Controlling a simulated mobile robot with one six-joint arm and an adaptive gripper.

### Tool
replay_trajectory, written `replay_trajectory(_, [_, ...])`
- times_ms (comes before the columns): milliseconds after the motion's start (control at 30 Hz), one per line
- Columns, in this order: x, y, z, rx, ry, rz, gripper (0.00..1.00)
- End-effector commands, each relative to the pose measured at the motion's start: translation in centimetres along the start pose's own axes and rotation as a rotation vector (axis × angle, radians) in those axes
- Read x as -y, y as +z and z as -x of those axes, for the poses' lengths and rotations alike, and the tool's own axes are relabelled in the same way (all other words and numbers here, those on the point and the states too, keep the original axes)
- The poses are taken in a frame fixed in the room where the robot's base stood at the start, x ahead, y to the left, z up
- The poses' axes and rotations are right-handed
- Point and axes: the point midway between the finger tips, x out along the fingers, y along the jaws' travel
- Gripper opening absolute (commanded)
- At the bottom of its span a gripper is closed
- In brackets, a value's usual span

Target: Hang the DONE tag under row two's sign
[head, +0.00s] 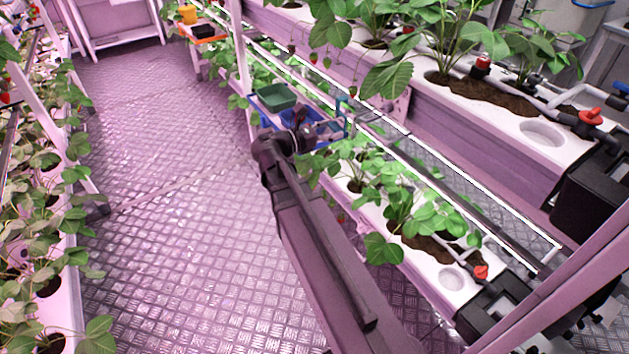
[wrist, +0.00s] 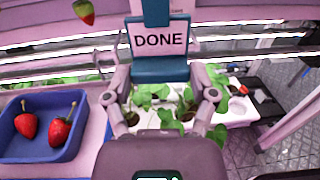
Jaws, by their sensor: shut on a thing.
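The DONE tag (wrist: 159,38) is a white plate with black lettering, with a teal strip above it and a teal block below. In the wrist view it is upright and faces me. My gripper (wrist: 160,72) is shut on its teal lower part, one finger on each side. A pale plate (wrist: 135,7) shows partly behind the tag's top; I cannot read it or tell whether it is row two's sign. In the head view my own arm hides most of the gripper, and I cannot make out the tag there.
A blue tray (wrist: 45,125) with two strawberries lies left of my gripper. A green tub (head: 276,97) stands near it in the head view. Planted white troughs (head: 440,285) and an upper rack (head: 470,125) line the right. The metal floor aisle (head: 170,200) is clear.

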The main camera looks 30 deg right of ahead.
Motion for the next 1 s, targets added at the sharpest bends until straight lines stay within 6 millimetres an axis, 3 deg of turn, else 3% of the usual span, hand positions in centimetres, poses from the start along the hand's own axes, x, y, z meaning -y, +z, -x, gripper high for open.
replay_trajectory(33, [0.1, -1.8, 0.4, 0.000, 0.007, 0.000, 0.31])
replay_trajectory(500, [0.4, -9.3, 3.4, 0.001, 0.061, 0.000, 0.31])
replay_trajectory(733, [0.5, -11.3, 4.2, 0.001, 0.077, 0.000, 0.31])
replay_trajectory(1000, [0.5, -11.6, 4.5, 0.001, 0.082, 0.000, 0.31])
